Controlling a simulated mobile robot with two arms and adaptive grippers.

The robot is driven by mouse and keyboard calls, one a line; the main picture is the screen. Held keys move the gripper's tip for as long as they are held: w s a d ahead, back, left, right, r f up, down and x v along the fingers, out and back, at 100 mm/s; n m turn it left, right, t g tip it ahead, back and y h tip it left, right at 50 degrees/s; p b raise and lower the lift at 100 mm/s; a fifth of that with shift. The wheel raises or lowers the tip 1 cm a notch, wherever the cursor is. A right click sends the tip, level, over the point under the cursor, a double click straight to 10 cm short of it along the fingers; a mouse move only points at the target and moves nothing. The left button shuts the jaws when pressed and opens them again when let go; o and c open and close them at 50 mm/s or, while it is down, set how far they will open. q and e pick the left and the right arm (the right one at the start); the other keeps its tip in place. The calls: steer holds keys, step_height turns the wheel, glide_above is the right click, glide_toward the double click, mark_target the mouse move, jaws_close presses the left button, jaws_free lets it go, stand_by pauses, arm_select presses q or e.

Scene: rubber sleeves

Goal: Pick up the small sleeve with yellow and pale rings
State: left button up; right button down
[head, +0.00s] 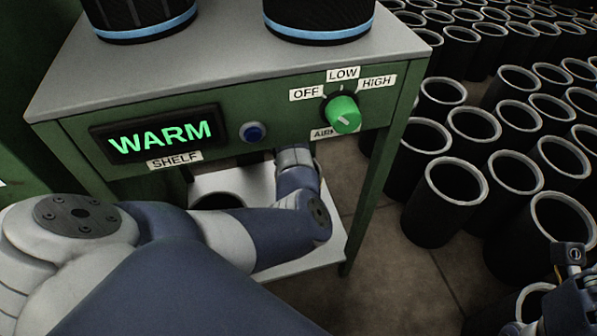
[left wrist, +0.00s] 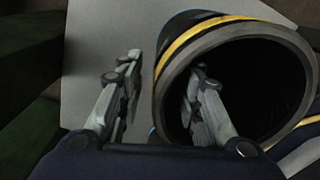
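A black sleeve with a yellow and a pale ring (left wrist: 202,32) lies open end toward the camera in the left wrist view. My left gripper (left wrist: 166,66) is open there. One finger is to the left of the sleeve, outside it, and the other shows in front of or inside its dark opening, with the near wall between them. I cannot tell whether either finger touches it. In the head view my left arm reaches under the WARM panel and the gripper is hidden. My right gripper (head: 572,285) is partly in view at the lower right; its fingers are not clear.
A green bench (head: 75,130) carries two black sleeves with blue rings (head: 318,18) on top. Its lower shelf (head: 262,187) holds a dark round opening (head: 217,201). A green knob (head: 342,114) projects near my arm. Several black pale-rimmed tubes (head: 443,203) crowd the right floor.

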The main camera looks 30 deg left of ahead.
arm_select(q)
step_height(320, 180, down, 3)
steer(key=shift+w+d+r+b, duration=0.1)
steer(key=shift+b, duration=0.55)
steer(key=shift+c, duration=0.5)
jaws_close()
